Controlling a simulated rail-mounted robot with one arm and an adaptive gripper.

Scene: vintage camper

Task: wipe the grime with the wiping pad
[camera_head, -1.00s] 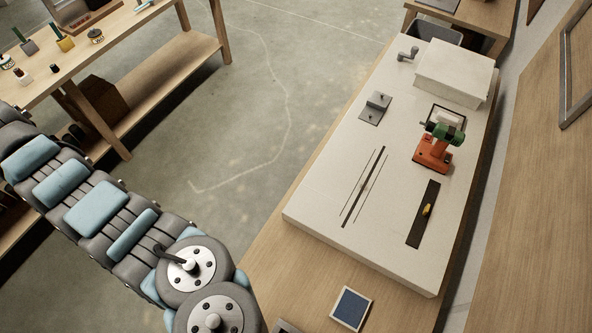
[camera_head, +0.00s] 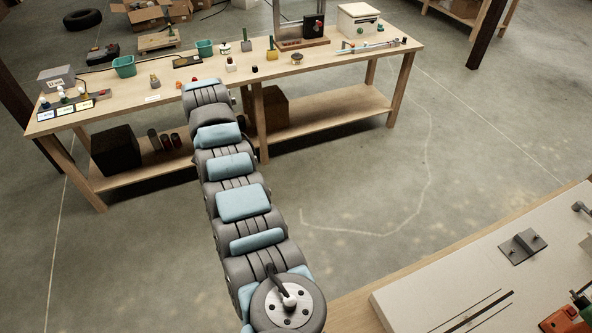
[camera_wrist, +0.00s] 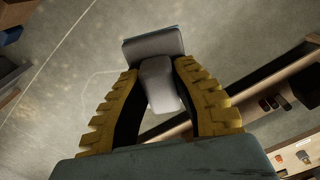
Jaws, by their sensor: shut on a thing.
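In the wrist view, my gripper (camera_wrist: 158,72) has two yellow, toothed fingers closed on the grey stem of a grey block-like piece, which looks like the wiping pad (camera_wrist: 153,44). The pad's wide part sticks out beyond the fingertips, above bare concrete floor, touching nothing that I can see. In the head view, my arm stretches up the middle toward the long wooden bench; the gripper and pad cannot be made out there. I cannot pick out any grime in either view.
A long wooden bench (camera_head: 160,98) with a lower shelf holds green bins (camera_head: 124,66), small knobs and a white box (camera_head: 358,20). A pale board (camera_head: 420,300) with fittings and an orange tool (camera_head: 562,324) lies at lower right. Open floor (camera_head: 370,170) lies between.

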